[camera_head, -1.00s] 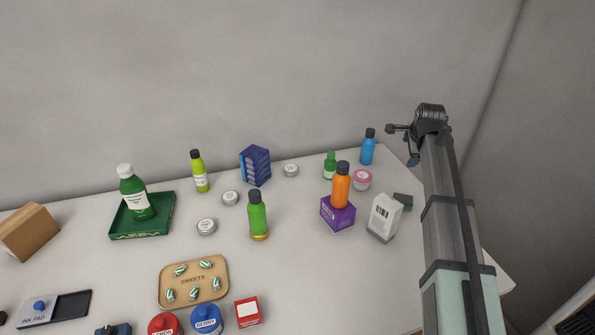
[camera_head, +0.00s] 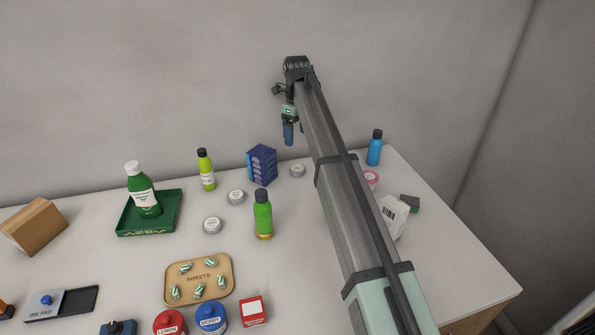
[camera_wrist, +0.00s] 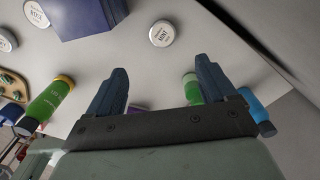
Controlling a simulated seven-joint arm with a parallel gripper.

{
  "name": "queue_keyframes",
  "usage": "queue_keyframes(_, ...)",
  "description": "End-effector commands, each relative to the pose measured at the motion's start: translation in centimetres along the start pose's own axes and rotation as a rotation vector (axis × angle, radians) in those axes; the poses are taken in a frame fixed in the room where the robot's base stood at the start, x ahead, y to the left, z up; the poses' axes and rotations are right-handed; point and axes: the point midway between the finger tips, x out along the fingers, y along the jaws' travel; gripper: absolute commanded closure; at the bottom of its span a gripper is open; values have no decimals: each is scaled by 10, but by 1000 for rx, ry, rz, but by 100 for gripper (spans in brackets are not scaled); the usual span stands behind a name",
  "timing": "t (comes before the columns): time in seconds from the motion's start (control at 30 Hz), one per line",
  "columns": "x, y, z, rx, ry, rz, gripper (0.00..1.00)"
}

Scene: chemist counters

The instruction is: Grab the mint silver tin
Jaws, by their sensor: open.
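The mint silver tin (camera_wrist: 162,33) is a small round tin with a white lid, and its label reads MINT in the wrist view. In the head view, a silver tin (camera_head: 297,170) lies just right of the blue box, near the back of the counter. My gripper (camera_head: 291,138) hangs above the back of the counter near that tin. In the wrist view my gripper (camera_wrist: 172,80) is open and empty, and the mint tin lies beyond the gap between its fingers, apart from them. Two similar silver tins (camera_head: 236,197) (camera_head: 213,225) stand further left.
The blue box (camera_head: 262,165) stands close left of the mint tin. A green bottle (camera_head: 263,217) stands nearer the front. A blue bottle (camera_head: 375,148) stands right. The wall is close behind.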

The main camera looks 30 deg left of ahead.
Motion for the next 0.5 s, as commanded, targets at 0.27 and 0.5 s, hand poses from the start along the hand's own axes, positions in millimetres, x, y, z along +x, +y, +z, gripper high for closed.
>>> queue_keyframes(0.27,35,0,-2,0,0,0,16)
queue_keyframes(0.5,74,0,-1,-1,0,0,16)
